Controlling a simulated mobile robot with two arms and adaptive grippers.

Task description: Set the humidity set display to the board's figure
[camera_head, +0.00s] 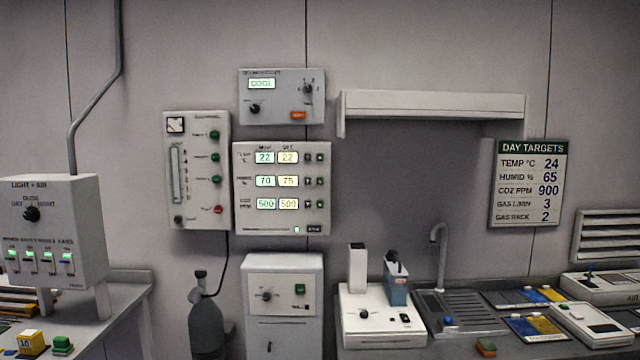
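The control panel (240,215) hangs on the wall near the middle, with three rows of displays. In its middle row the left display (265,181) reads 70, and the yellowish humidity set display (288,181) appears to read 75. A dark button (308,181) and a green button (320,181) sit just right of that display. The DAY TARGETS board (528,183) on the right wall lists HUMID % 65. The top row reads 22 and 22; the bottom row reads 500 and 500. Neither of my grippers is in view.
Above the panel is a small box (282,77) with a display and knobs; left of it is a flowmeter panel (202,215). A white cabinet (283,330) stands below. A gas cylinder (206,325), a light box (75,220) and a sink counter (470,310) flank it. A shelf (432,105) juts out.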

